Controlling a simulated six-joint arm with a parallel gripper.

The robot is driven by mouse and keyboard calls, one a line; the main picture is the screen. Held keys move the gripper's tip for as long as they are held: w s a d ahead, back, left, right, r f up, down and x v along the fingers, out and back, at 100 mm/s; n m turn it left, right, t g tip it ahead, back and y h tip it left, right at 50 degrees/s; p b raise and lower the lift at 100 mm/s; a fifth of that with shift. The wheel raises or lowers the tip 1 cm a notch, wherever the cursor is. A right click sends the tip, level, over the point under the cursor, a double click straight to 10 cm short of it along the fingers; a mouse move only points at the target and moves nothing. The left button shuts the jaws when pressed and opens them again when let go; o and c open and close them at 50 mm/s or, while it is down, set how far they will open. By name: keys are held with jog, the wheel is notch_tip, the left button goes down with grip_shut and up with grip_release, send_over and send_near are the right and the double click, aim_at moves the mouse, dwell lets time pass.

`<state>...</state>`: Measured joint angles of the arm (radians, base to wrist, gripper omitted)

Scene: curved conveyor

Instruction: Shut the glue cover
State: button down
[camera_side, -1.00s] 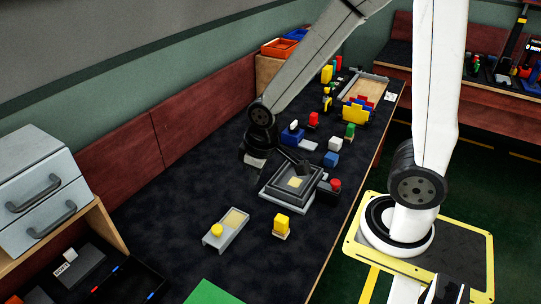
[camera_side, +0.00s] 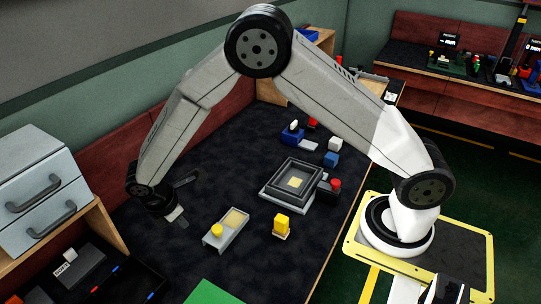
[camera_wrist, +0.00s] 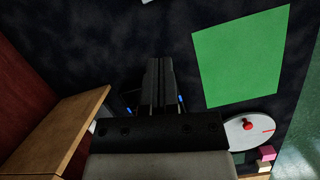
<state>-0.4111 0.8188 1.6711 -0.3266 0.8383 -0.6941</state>
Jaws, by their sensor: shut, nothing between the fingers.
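A grey tray (camera_side: 212,241) lies on the dark table, with a pale yellow pad (camera_side: 235,219) at its far end and a round yellow knob (camera_side: 217,230) at its near end. It looks like the glue holder with its cover, the pad showing bare; I cannot tell for certain. My gripper (camera_side: 178,216) is left of this tray, apart from it and pointing down. Its fingers (camera_wrist: 158,75) are together and empty in the wrist view. The tray is not seen in the wrist view.
A dark square frame (camera_side: 276,190) with a red button (camera_side: 335,184) beside it stands behind the tray. A yellow block (camera_side: 281,225) is right of the tray. A green sheet (camera_wrist: 240,57) is in front. A wooden shelf (camera_wrist: 50,130) with grey drawers (camera_side: 40,185) is at left.

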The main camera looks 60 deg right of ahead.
jog(key=shift+w+a+f+n, duration=0.15)
jog(key=shift+a+f+n, duration=0.25)
jog(key=shift+a+f, duration=0.05)
send_near(213, 239)
jog(key=a+f, duration=0.1)
jog(key=f, duration=0.1)
jog(key=a+f, duration=0.1)
jog(key=f, duration=0.1)
jog(key=shift+w+a, duration=0.15)
jog(key=shift+a, duration=0.2)
jog(key=d, duration=0.2)
jog(key=shift+s+d+f, duration=0.2)
jog(key=shift+d+f, duration=0.05)
jog(key=shift+d, duration=0.15)
jog(key=shift+d+f, duration=0.1)
jog(key=shift+d, duration=0.45)
